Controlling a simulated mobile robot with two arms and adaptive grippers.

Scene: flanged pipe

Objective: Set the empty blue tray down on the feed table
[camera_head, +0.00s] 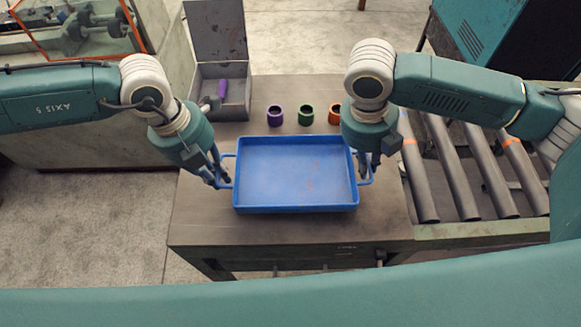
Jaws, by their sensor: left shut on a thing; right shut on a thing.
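The blue tray (295,175) is empty and level, over the middle of the dark feed table (200,222). I cannot tell whether its underside touches the table top. My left gripper (222,181) is shut on the handle at the tray's left end. My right gripper (368,173) is shut on the handle at the right end; the arm above it partly hides the fingers.
Purple (275,116), green (306,115) and orange (335,113) rings stand behind the tray. An open grey metal box (237,108) with a purple-handled tool (222,88) stands at the back left. A roller conveyor (463,170) adjoins the table's right side. The front table strip is clear.

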